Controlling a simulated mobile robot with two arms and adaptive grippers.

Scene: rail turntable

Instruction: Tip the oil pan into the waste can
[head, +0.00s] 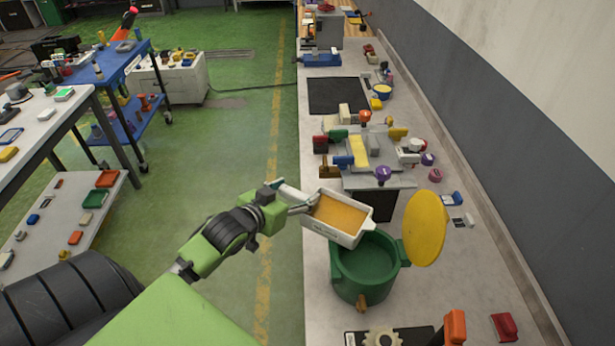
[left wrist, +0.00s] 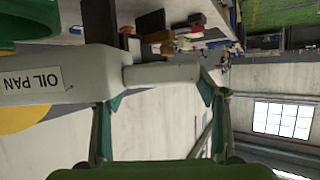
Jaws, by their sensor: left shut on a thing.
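The oil pan (head: 337,217) is a pale rectangular pan with orange-yellow oil in it. Its label reads "OIL PAN" in the left wrist view (left wrist: 68,84). My left gripper (head: 306,204) is shut on the pan's handle (left wrist: 160,76). The waste can (head: 364,285) is a green round can on the bench, open at the top. Its yellow round lid (head: 425,228) stands raised on the right side. My right gripper is not in view.
The bench (head: 322,275) runs along the grey wall (head: 480,150). Several tools and coloured parts lie beyond the can. A black mat with a gear (head: 383,338) and a red block (head: 504,327) lie nearer. A blue cart (head: 118,65) and shelves stand at left across the green floor.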

